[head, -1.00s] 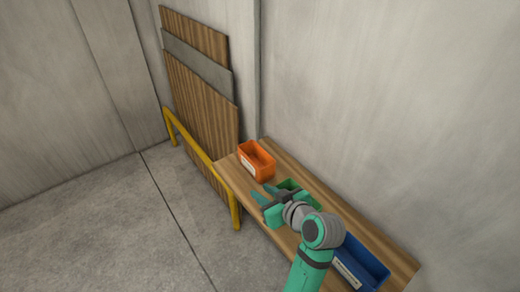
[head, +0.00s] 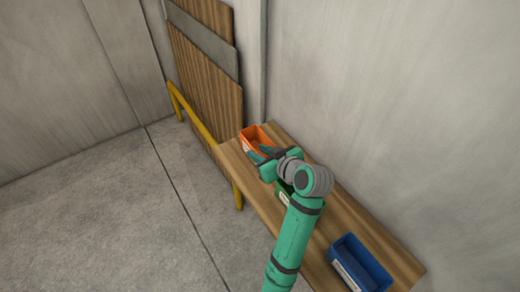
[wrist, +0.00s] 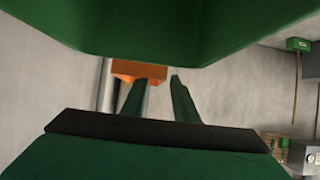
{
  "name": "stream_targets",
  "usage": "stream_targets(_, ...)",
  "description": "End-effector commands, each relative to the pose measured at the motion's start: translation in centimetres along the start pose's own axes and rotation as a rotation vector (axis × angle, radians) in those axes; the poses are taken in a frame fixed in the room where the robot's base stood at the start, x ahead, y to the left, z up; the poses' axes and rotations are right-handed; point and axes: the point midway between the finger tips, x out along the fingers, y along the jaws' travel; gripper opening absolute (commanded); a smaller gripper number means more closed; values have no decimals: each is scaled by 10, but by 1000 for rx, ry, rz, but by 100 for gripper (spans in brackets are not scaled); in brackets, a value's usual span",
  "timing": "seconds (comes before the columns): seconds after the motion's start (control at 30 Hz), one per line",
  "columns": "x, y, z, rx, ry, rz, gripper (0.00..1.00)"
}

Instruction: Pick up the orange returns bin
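The orange returns bin (head: 251,133) stands at the far end of the wooden bench (head: 338,219), and its near side is partly hidden by my gripper. My gripper (head: 257,153) is at the near side of the bin, with its fingers pointing toward it. In the wrist view the bin (wrist: 138,70) shows beyond the fingertips, partly cut off by the green gripper body. The two fingers (wrist: 158,82) are apart with nothing held between them. I cannot tell whether a fingertip touches the bin.
A green bin (head: 284,191) stands on the bench, mostly hidden under my arm. A blue bin (head: 360,265) stands at the near end. A yellow rail (head: 203,131) and leaning boards (head: 206,85) are left of the bench. A wall runs along the bench's right side.

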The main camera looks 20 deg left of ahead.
Motion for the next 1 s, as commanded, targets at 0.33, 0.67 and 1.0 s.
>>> stream_targets(0.33,42,6,2,6,-2,8,27)
stream_targets(0.67,58,3,1,2,-1,5,27)
stream_targets(1.0,58,2,1,2,-1,3,0)
